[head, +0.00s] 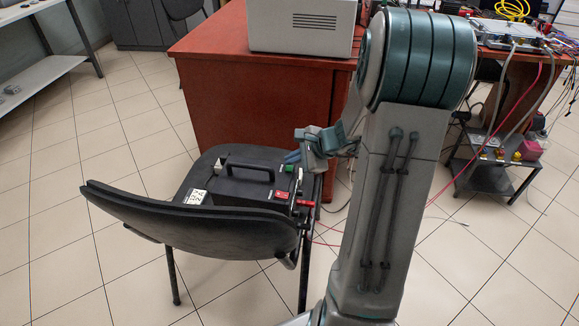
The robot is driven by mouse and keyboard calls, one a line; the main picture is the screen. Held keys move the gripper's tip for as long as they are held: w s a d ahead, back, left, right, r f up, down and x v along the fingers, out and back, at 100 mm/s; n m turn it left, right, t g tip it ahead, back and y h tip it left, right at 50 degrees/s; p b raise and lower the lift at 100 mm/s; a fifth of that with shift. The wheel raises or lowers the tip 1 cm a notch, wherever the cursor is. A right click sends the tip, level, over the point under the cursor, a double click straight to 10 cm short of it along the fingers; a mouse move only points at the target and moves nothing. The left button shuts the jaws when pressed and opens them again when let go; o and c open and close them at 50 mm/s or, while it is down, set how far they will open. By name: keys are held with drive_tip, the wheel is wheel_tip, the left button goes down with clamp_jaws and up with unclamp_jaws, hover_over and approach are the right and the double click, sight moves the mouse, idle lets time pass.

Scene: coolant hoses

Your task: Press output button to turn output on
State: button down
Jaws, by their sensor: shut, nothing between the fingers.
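A black box with a carrying handle (250,170) sits on the seat of a black chair. A small green part (289,168) and a red part (281,195) show at its right end. I cannot tell which part is the output button. Red and black plugs (304,203) stick out at that end. My gripper (291,157) is shut and empty, its fingertips pointing left at the box's far right corner, close to the green part. I cannot tell whether they touch the box. My arm fills the middle right of the head view.
The black chair (190,222) has its backrest in front of the box. A red-brown desk (245,105) with a beige instrument (303,25) stands behind. A cluttered bench and low cart (485,177) stand at right.

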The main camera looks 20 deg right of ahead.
idle(0.4)
drive_tip(key=shift+f+b, duration=0.5)
drive_tip(key=shift+b, duration=0.1)
drive_tip(key=shift+f, duration=0.1)
idle(0.4)
drive_tip(key=shift+r+p, duration=0.3)
drive_tip(key=shift+r, duration=0.3)
drive_tip(key=shift+r, duration=0.1)
wheel_tip(320, 180, up, 6)
drive_tip(key=p, duration=0.4)
drive_tip(key=shift+p, duration=0.3)
